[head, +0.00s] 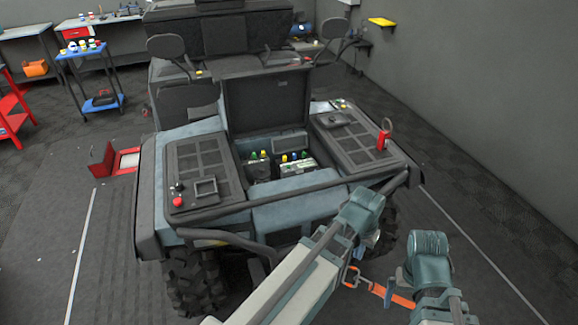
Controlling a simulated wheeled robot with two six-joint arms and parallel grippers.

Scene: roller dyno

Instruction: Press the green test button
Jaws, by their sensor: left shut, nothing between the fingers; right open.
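I cannot make out a green test button for certain. The vehicle's left rear panel (205,165) carries a red button (178,201) and a small dark control above it. The right rear panel (350,140) has small controls at its far edge, too small to tell apart. My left arm reaches up from the bottom middle, and its far joint overlaps the right rear corner of the vehicle. My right arm rises at the bottom right, beside the vehicle.
The open bay (275,165) between the panels holds parts with green, yellow and blue caps. A red cylinder (383,138) stands on the right panel. A dark tubular bar (290,192) crosses the rear. A blue cart (92,75) stands far left.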

